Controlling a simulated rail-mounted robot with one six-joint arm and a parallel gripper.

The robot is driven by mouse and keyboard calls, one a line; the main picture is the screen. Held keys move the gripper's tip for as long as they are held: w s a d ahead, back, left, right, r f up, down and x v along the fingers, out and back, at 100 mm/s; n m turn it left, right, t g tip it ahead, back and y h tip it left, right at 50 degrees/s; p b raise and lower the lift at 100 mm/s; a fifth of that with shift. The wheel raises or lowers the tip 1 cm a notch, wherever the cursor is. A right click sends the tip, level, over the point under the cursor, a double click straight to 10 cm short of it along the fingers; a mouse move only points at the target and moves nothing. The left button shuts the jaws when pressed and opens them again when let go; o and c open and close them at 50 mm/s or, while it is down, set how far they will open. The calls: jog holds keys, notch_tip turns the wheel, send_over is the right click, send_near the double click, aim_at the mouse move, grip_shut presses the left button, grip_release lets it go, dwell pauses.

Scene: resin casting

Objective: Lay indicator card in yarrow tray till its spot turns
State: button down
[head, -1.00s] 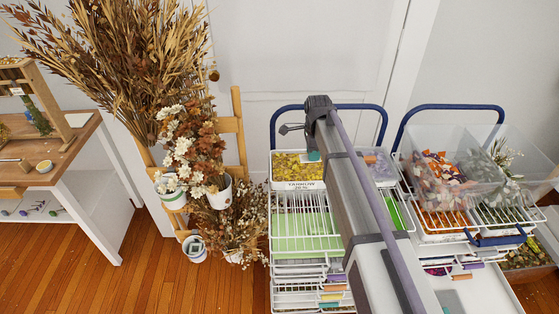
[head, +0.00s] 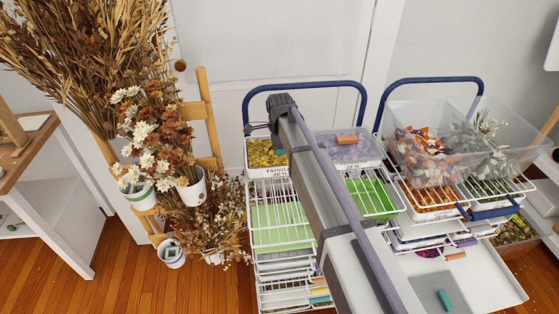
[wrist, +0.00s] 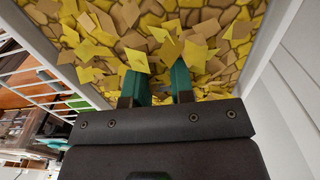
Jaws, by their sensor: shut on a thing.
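The yarrow tray (head: 279,172) is a white tray labelled YARROW, filled with yellow petals, on top of the left rack. My arm covers its right part in the head view. In the wrist view the tray's petals (wrist: 215,35) lie beyond my gripper (wrist: 158,78), with the tray wall (wrist: 270,45) on the right. The two teal fingers point at the petals and are shut on the indicator card. The card itself is hard to make out against the yellow and tan pieces, and its spot cannot be seen.
A lavender tray (head: 362,153) with an orange block stands right of the yarrow tray. Blue rails (head: 305,87) rise behind both racks. Clear bins (head: 430,160) stand on the right rack. Dried flowers (head: 145,130) crowd the left.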

jog(key=shift+f, duration=0.5)
jog(key=c, duration=1)
grip_release()
jog(key=shift+r, duration=0.1)
notch_tip(320, 180, up, 12)
jog(key=p, duration=1.2)
jog(key=shift+r+p, duration=0.1)
jog(key=shift+p, duration=0.2)
